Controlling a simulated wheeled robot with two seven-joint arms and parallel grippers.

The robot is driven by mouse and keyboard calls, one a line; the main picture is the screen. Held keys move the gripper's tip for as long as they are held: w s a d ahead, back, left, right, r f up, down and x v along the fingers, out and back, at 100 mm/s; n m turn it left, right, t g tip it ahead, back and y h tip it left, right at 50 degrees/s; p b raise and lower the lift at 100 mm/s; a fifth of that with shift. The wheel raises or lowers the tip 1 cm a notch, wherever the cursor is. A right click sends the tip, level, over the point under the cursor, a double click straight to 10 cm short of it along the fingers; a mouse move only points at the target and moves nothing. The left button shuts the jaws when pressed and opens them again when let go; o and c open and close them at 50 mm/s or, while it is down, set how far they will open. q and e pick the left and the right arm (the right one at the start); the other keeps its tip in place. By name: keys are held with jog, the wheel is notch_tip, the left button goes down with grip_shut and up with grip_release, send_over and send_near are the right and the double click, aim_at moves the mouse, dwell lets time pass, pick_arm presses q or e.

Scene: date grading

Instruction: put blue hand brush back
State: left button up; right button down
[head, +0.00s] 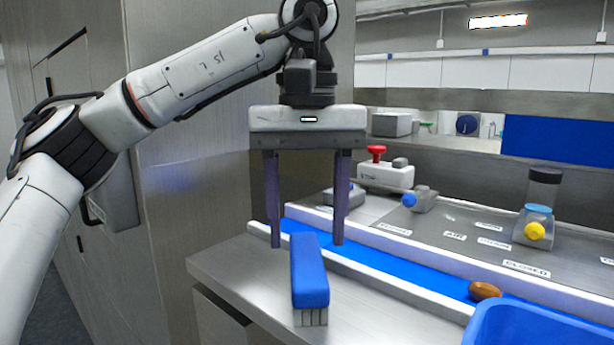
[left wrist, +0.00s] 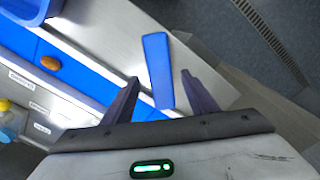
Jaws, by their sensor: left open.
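The blue hand brush (head: 309,270) lies on the steel counter near its left end, in front of the blue belt, its pale bristles showing at the near end. My left gripper (head: 307,244) is open above and behind the brush, its two purple fingers pointing down and apart, with nothing held between them. In the left wrist view the brush (left wrist: 158,70) lies ahead of the open fingers, its near end reaching toward the gap between them (left wrist: 160,82). My right gripper is not in view.
A blue conveyor belt (head: 372,272) with white rails runs behind the brush, carrying a brown date (head: 484,291). A blue crate (head: 540,325) stands at the lower right. Labelled grey worktop (head: 452,222) behind holds a red-knobbed device (head: 385,174) and a yellow-knobbed container (head: 535,228).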

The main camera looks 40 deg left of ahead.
aim_at(307, 258)
pick_arm(q)
notch_tip(307, 258, up, 7)
jog(key=shift+f, duration=0.15)
dwell(0.4)
